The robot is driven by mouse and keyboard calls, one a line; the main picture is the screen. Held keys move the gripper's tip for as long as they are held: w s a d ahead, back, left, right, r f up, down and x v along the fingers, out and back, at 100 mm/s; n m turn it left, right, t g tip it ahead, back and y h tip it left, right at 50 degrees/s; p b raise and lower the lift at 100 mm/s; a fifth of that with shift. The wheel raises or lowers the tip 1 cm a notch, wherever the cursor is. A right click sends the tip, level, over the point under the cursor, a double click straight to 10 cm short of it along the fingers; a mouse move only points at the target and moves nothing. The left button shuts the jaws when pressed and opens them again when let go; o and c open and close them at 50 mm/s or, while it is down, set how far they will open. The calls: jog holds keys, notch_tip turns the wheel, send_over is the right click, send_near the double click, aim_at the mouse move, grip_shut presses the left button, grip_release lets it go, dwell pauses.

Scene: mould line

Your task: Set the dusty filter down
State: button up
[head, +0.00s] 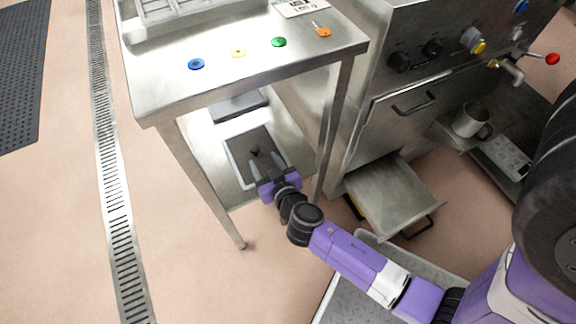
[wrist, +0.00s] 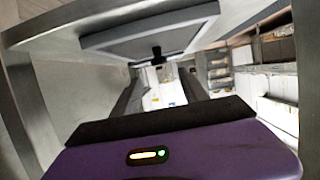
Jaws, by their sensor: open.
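The filter (head: 246,140), a dark grey panel with a pale frame and a small black knob, lies on the lower shelf (head: 222,160) of the steel table. It also shows in the wrist view (wrist: 150,38), with its knob just beyond my fingertips. My gripper (head: 267,162) reaches in under the tabletop at the filter's near end. Its two fingers are apart, and nothing shows held between them in the wrist view (wrist: 160,82). Whether dust lies on the panel I cannot tell.
Another dark flat panel (head: 238,106) lies farther back on the shelf. Table legs (head: 205,185) stand on either side of my arm. A pulled-out drawer (head: 395,195) juts from the machine at right. Coloured discs (head: 196,64) lie on the tabletop. The floor at left is open.

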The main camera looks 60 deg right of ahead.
jog(key=s+a+r+n+t+y, duration=0.1)
jog(key=s+a+r+n+y, duration=0.15)
jog(key=s+a, duration=0.4)
jog(key=s+a+r+n+y, duration=0.2)
jog(key=s+a+y, duration=0.1)
jog(key=s+a, duration=0.4)
jog(key=s+a+r+n+t+y, duration=0.1)
jog(key=s+r, duration=0.4)
jog(key=r, duration=0.3)
jog(key=s+a+r+n+t+y, duration=0.1)
jog(key=s+r, duration=0.4)
jog(key=r, duration=0.2)
jog(key=shift+a+r, duration=0.25)
jog(key=shift+r, duration=0.1)
jog(key=shift+s, duration=0.1)
